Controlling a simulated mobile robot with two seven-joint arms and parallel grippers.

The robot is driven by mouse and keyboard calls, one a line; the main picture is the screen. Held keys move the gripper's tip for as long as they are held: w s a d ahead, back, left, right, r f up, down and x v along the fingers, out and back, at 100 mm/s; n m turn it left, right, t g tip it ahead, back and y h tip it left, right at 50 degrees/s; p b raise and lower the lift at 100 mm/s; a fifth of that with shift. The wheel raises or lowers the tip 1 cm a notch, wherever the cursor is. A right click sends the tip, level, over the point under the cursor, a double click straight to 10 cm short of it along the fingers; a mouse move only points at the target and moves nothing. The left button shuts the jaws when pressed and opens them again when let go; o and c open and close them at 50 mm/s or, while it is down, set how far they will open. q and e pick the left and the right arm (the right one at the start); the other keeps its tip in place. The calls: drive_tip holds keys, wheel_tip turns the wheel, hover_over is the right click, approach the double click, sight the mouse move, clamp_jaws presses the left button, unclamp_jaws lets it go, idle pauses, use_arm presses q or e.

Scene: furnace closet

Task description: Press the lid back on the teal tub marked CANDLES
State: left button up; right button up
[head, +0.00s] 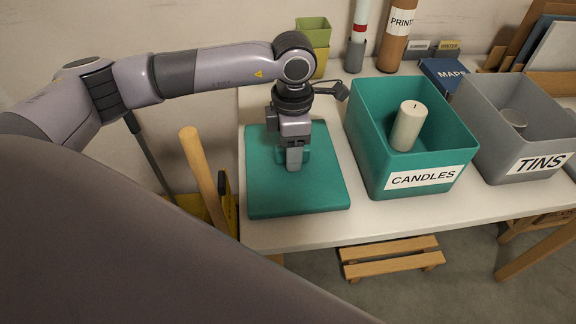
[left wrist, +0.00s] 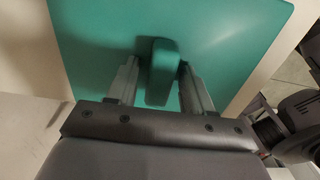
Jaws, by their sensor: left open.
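The teal tub (head: 372,145) marked CANDLES stands open on the white table, with a cream candle (head: 408,125) upright inside. Its teal lid (head: 296,196) lies flat on the table to the left of the tub. My left gripper (head: 295,160) points down over the middle of the lid. In the left wrist view the lid (left wrist: 240,25) fills the upper part, and its raised handle (left wrist: 162,72) is between the two open fingers (left wrist: 158,85). I cannot tell whether the fingers touch the handle. My right gripper is not in view.
A grey tub (head: 483,130) marked TINS stands right of the teal tub. A blue MAPS box (head: 443,75), a green container (head: 313,32) and tubes (head: 397,35) stand behind. A wooden handle (head: 203,175) rises beside the table's left edge. A step stool (head: 390,257) is on the floor.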

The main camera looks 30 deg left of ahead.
use_arm(q)
drive_tip(key=shift+r, duration=0.1)
drive_tip(key=c, duration=0.9)
